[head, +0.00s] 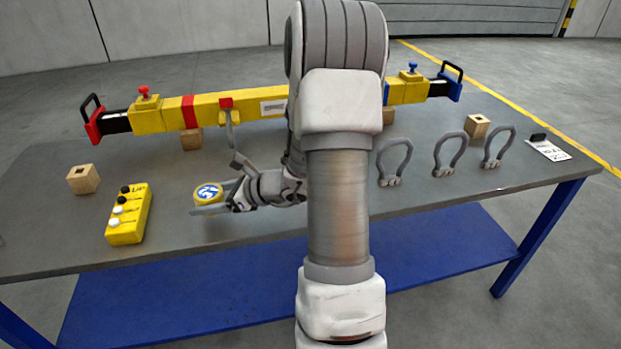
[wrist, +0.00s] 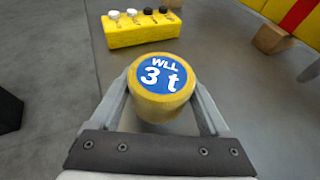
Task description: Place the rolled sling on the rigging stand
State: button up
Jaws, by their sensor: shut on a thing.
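The rolled sling is a short yellow cylinder with a blue round label reading "WLL 3 t" (head: 207,192); it also shows in the wrist view (wrist: 160,92). My gripper (head: 212,198) is shut on it, with one finger on each side in the wrist view (wrist: 160,105). The sling is over the left part of the grey table (head: 260,235); how far above the top is hard to tell. I cannot tell for sure which thing is the rigging stand. A yellow beam (head: 240,103) rests on wooden blocks at the back.
A yellow control box (head: 129,214) with black and white knobs lies left of the sling. A wooden block (head: 83,180) sits farther left. Several grey shackles (head: 394,163) and a white tag (head: 548,149) are on the right. A blue shelf (head: 420,258) is below the tabletop.

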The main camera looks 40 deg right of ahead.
jog(key=s+d+r+m+t+h+p, duration=0.1)
jog(key=s+d+r+m+h+p, duration=0.2)
jog(key=d, duration=0.6)
jog(key=s+d+r+m+h+p, duration=0.1)
jog(key=s+d+m+h, duration=0.25)
jog(key=d, duration=0.55)
jog(key=s+d+r+m+t+h+p, duration=0.1)
jog(key=s+d+r+m+h+p, duration=0.15)
jog(key=d+h, duration=0.45)
jog(key=d+f, duration=0.1)
jog(key=f, duration=0.1)
jog(key=d+f+y+b, duration=0.1)
jog(key=f, duration=0.1)
jog(key=s+d+f+m+y, duration=0.1)
jog(key=f, duration=0.1)
jog(key=shift+b, duration=0.3)
jog(key=shift+f+b, duration=0.35)
jog(key=shift+f, duration=1.75)
jog(key=shift+f, duration=0.15)
jog(key=o, duration=1.5)
jog(key=shift+c, duration=0.2)
